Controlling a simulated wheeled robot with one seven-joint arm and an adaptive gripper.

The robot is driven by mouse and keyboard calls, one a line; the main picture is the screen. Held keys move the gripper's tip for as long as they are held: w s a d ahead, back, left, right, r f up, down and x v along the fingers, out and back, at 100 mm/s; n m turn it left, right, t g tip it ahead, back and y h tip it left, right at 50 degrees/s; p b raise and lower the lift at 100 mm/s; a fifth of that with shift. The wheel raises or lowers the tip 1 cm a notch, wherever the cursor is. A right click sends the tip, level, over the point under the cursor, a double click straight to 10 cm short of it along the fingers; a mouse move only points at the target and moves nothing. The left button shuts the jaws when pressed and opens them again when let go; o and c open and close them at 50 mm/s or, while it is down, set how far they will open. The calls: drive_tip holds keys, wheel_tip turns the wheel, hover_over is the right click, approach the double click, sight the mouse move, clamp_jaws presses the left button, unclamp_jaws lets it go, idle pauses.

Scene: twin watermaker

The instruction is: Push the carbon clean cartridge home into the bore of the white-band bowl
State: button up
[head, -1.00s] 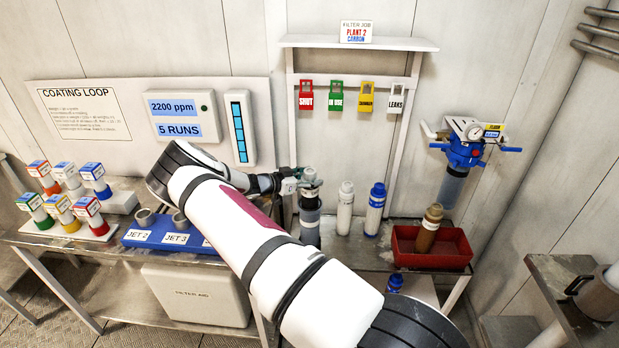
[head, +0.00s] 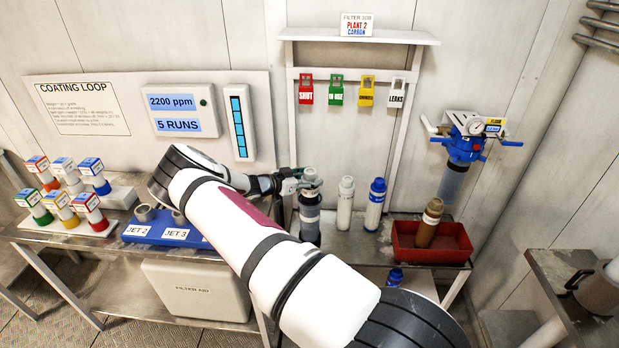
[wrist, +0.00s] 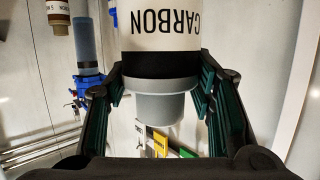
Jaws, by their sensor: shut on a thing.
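The carbon clean cartridge shows in the wrist view as a white body lettered CARBON (wrist: 165,25), with a black band and a grey stepped end. My gripper (wrist: 160,88) has its green-padded fingers either side of that grey end, shut on it. In the head view my gripper (head: 300,180) is at the top of the cartridge (head: 310,176), which stands upright. Below it is a dark bowl (head: 309,228) on the bench, in line with the cartridge. I cannot tell how deep the cartridge sits, and the bore is hidden.
A white cartridge (head: 345,205) and a blue-capped one (head: 375,208) stand close on the right. A red tray (head: 460,243) holds a brown cartridge (head: 429,222). A blue jet block (head: 160,232) is left. A rack post (head: 397,150) rises just behind.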

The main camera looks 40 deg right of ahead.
sight(303, 194)
drive_tip(key=shift+f+b, duration=0.6)
drive_tip(key=shift+f, duration=2.65)
drive_tip(key=o, duration=1.1)
drive_tip(key=shift+c, duration=0.2)
drive_tip(key=v, duration=1.2)
